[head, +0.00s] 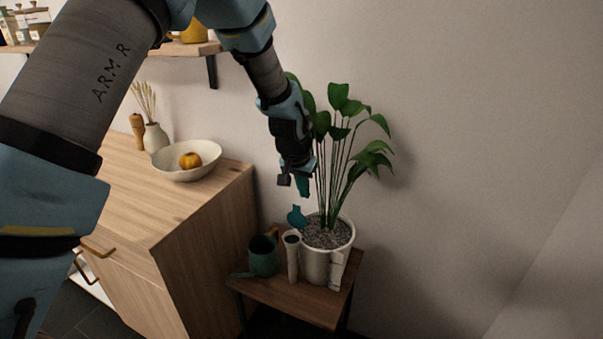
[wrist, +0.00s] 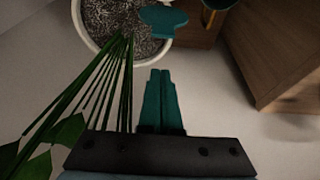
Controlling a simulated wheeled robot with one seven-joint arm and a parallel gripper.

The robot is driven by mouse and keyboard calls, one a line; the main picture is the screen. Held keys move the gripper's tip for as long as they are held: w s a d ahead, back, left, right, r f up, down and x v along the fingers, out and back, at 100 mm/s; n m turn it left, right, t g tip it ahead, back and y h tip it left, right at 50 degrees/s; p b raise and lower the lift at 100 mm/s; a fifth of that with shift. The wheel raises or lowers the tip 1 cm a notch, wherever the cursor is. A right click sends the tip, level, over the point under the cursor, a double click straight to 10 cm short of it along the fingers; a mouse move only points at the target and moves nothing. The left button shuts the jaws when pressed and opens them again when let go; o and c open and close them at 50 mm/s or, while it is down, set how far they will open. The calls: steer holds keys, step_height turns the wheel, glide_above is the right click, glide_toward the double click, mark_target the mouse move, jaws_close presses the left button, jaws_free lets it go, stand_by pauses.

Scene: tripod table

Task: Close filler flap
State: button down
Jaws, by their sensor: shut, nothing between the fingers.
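A white plant pot (head: 316,266) with dark gravelly soil stands on a small wooden table (head: 290,297). A pale filler tube (head: 292,262) rises at its front left, with a dark opening on top. A teal flap (head: 297,216) stands raised behind that opening, which is uncovered. In the wrist view the flap (wrist: 163,20) overlaps the pot's rim (wrist: 88,38). My gripper (head: 304,192) is above the flap, pointing down, apart from it and beside the plant stems. In the wrist view its teal fingers (wrist: 161,76) are together and empty.
A leafy plant (head: 345,135) grows from the pot, close to my gripper's right. A dark green watering can (head: 263,256) stands left of the tube. A wooden cabinet (head: 205,260) with a bowl (head: 187,170) stands to the left. The wall is behind; the right side is free.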

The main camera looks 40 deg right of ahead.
mark_target(297, 217)
steer(key=a, duration=0.1)
steer(key=s+a+p, duration=0.1)
steer(key=s+a, duration=0.1)
steer(key=shift+a+p, duration=0.25)
steer(key=shift+p, duration=0.1)
steer(key=shift+f+b, duration=0.15)
steer(key=shift+b, duration=0.25)
